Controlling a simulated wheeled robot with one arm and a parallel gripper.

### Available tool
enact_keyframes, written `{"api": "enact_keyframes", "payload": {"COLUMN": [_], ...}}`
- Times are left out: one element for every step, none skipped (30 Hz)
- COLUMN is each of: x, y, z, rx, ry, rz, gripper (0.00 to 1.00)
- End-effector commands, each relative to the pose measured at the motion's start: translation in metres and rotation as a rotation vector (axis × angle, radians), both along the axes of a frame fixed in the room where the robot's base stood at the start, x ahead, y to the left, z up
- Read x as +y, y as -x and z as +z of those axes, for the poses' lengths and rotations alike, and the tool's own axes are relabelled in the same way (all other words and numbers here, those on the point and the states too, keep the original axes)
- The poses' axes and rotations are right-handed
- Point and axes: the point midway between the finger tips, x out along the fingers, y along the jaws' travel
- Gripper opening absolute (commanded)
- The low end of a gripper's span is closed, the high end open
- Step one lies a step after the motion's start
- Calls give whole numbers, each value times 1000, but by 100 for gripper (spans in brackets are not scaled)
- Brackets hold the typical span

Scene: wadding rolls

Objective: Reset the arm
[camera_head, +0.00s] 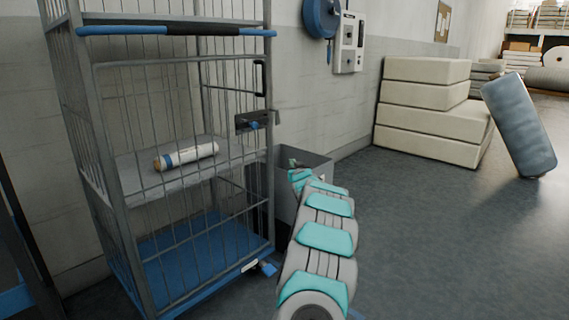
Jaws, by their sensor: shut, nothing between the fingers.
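My arm (328,238), grey with teal covers, reaches up from the bottom edge, right of the wire cage trolley. Its far end bends away in front of a grey bin. A white roll (187,157) with a blue band and a brownish end lies on the grey shelf (135,190) inside the trolley, behind the wire mesh.
The wire cage trolley (98,170) with a blue handle bar and blue base stands at left. The grey bin (318,165) is beside it against the wall. Stacked cream blocks (425,125) and a tilted blue-grey roll (520,124) stand at right. The floor (440,245) at lower right is clear.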

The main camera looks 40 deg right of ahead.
Motion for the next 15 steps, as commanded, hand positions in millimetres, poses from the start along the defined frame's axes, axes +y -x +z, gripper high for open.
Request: {"api": "enact_keyframes", "payload": {"x": [0, 0, 0, 0, 0, 0, 0, 0, 0, 2, 5, 10, 17, 24, 37], "y": [2, 3, 4, 4, 4, 4, 4, 4, 4, 3, 2, 0, -2, -4, -8], "z": [0, 1, 1, 0, 0, 0, 0, 0, 0, 0, 1, 2, 3, 4, 4], "rx": [-1, -1, -1, -1, -1, 0, 0, 0, 1, 3, 7, 14, 22, 32, 50], "ry": [1, 1, 1, 1, 1, 0, 0, 0, -1, -3, -6, -14, -22, -33, -52], "rz": [0, 0, 0, 0, 0, 0, 0, 0, 0, 1, 3, 6, 9, 13, 19], "gripper": [0, 0, 0, 0, 0, 0, 0, 0, 0, 0, 0, 0, 0, 0, 0]}}
